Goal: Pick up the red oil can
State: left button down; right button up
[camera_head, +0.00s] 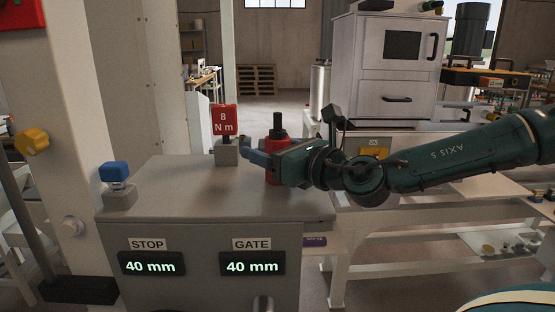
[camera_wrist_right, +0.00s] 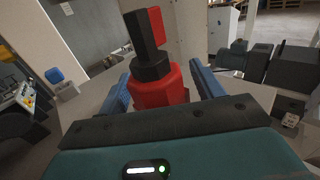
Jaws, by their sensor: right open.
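The red oil can (camera_head: 271,177) stands upright on the grey cabinet top, with a black neck and cap. My right gripper (camera_head: 258,153) comes in from the right at the can's height and hides part of its body. In the right wrist view the can (camera_wrist_right: 160,88) is between the two blue fingers of the open right gripper (camera_wrist_right: 163,85). A gap shows on the right side of the can; contact on the left cannot be told. My left gripper is in neither view.
A red "8 N m" sign (camera_head: 224,119) on a grey block stands behind and left of the can. A blue-topped block (camera_head: 115,175) is at the cabinet's left. The cabinet top (camera_head: 190,195) is bare between them. A white oven-like unit (camera_head: 385,65) stands behind my right arm.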

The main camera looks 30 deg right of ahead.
jog(key=shift+c, duration=0.5)
jog(key=shift+r, duration=0.1)
jog(key=c, duration=1.2)
